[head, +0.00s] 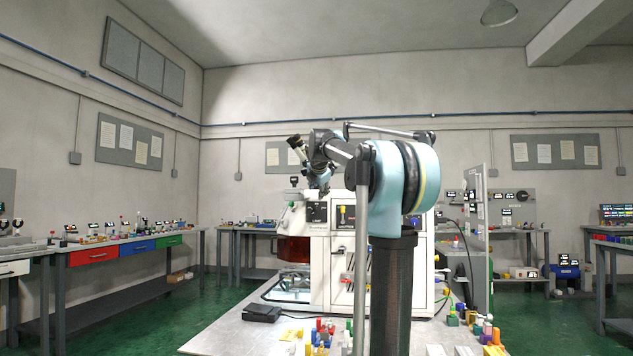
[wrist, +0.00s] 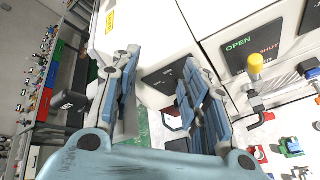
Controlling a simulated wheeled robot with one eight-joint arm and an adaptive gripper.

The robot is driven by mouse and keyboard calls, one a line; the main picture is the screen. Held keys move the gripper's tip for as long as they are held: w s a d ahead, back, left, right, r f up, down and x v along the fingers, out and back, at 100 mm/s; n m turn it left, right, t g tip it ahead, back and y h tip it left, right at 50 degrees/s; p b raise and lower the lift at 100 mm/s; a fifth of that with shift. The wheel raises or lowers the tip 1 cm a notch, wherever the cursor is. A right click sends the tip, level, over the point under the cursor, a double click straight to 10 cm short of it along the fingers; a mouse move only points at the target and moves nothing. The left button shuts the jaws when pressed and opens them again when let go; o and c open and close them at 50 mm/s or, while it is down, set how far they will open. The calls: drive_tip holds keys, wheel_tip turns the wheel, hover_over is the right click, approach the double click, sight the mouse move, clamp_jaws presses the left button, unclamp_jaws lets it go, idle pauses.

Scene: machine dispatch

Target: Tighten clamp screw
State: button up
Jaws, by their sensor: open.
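My gripper (wrist: 160,75) is open and empty, its two blue fingers spread in front of a white machine. In the head view it (head: 321,188) hangs at the upper left of the white machine (head: 320,248). A dark panel marked OPEN and SHUT (wrist: 250,44) is to the right of the fingers, apart from them. A yellow-capped lever (wrist: 255,63) stands at this panel; it also shows in the head view (head: 342,210). I cannot pick out the clamp screw for certain in either view.
The machine stands on a grey table (head: 235,330) with a black box (head: 262,312) and several small coloured parts (head: 320,335) on it. A bench with coloured drawers (head: 95,256) runs along the left wall. Green floor lies open between the benches.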

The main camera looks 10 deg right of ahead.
drive_tip(key=s+a+f+m+g, duration=0.1)
drive_tip(key=s+a+f, duration=0.3)
drive_tip(key=s, duration=0.1)
drive_tip(key=s+a+r+n, duration=0.2)
drive_tip(key=a+r+n, duration=0.1)
drive_tip(key=a, duration=0.3)
drive_tip(key=s+a+r+n, duration=0.2)
drive_tip(key=a+r+n, duration=0.1)
drive_tip(key=a, duration=0.4)
drive_tip(key=shift+r+n+t, duration=0.2)
drive_tip(key=shift+n+t, duration=0.1)
drive_tip(key=shift+n, duration=0.5)
drive_tip(key=s+a+r+n, duration=0.2)
drive_tip(key=a+r, duration=0.1)
drive_tip(key=a, duration=0.1)
drive_tip(key=s+a+r+n+t, duration=0.1)
drive_tip(key=s+a+r+n, duration=0.2)
drive_tip(key=a, duration=0.1)
drive_tip(key=s+a+r+n, duration=0.2)
drive_tip(key=a+r, duration=0.1)
drive_tip(key=a, duration=0.1)
drive_tip(key=shift+s+a+n+t+y, duration=0.2)
drive_tip(key=shift+s+n+t+y, duration=0.1)
drive_tip(key=shift+n+y, duration=0.1)
drive_tip(key=shift+c, duration=0.9)
drive_tip(key=shift+w+f, duration=0.1)
